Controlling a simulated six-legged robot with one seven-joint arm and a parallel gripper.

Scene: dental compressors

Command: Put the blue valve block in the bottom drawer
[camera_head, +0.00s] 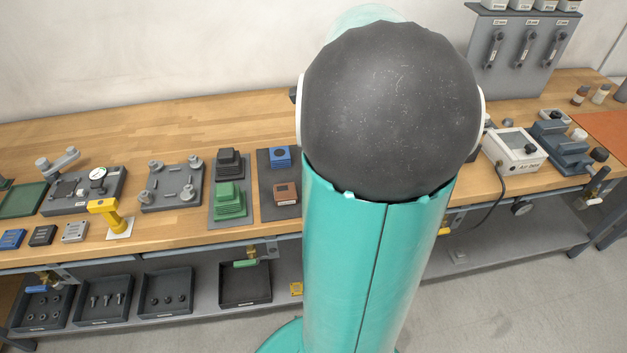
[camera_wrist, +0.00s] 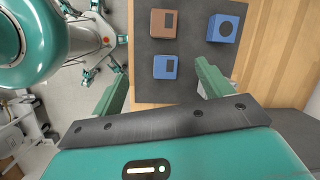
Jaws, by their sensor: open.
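In the wrist view, a blue block with a dark square patch (camera_wrist: 165,67) lies on a dark mat (camera_wrist: 190,57), between and just beyond the fingertips of my gripper (camera_wrist: 160,88). My gripper is open, its two green fingers spread apart with nothing between them. A second blue block, with a dark round mark (camera_wrist: 223,28), lies on the mat at upper right; it also shows in the head view (camera_head: 280,155). I cannot tell by label which blue one is the valve block. My arm hides the gripper in the head view. I cannot make out a bottom drawer.
A brown block (camera_wrist: 163,22) shares the mat. Green and black stacked blocks (camera_head: 229,199) stand left of it on the wooden bench (camera_head: 120,128). Several dark trays (camera_head: 245,284) sit on the lower shelf. A white box (camera_head: 514,150) is at right.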

